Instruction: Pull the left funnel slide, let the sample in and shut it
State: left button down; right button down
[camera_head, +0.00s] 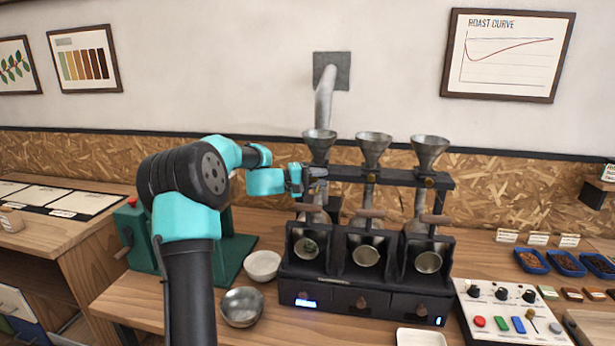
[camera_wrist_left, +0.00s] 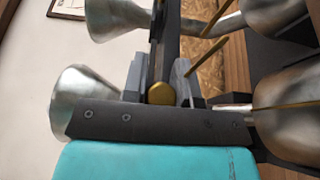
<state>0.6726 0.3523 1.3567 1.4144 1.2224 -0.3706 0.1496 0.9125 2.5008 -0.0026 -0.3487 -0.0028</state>
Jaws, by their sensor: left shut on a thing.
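The left metal funnel (camera_head: 319,142) stands at the left end of the dark rack, below a pipe from the wall. My left gripper (camera_head: 317,177) is at the rack bar just below this funnel and shut on the left slide's brass knob (camera_wrist_left: 160,94). In the left wrist view the grey fingers lie on both sides of the knob. The head view hides this knob behind the gripper. How far the slide is out I cannot tell. The left cup (camera_head: 308,247) below holds some greenish beans. My right gripper is not in view.
The middle funnel (camera_head: 373,148) and right funnel (camera_head: 430,152) stand close beside, with brass knobs below. Two bowls, a white one (camera_head: 263,265) and a metal one (camera_head: 242,306), stand left of the dark machine (camera_head: 340,294). A control panel (camera_head: 512,316) is at right.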

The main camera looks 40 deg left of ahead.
pick_arm(q)
jog(key=c, duration=0.9)
grip_release()
jog(key=shift+s, duration=0.1)
jog(key=v, duration=1.7)
jog(key=shift+s+a, duration=0.1)
jog(key=shift+a, duration=0.1)
jog(key=shift+c, duration=0.2)
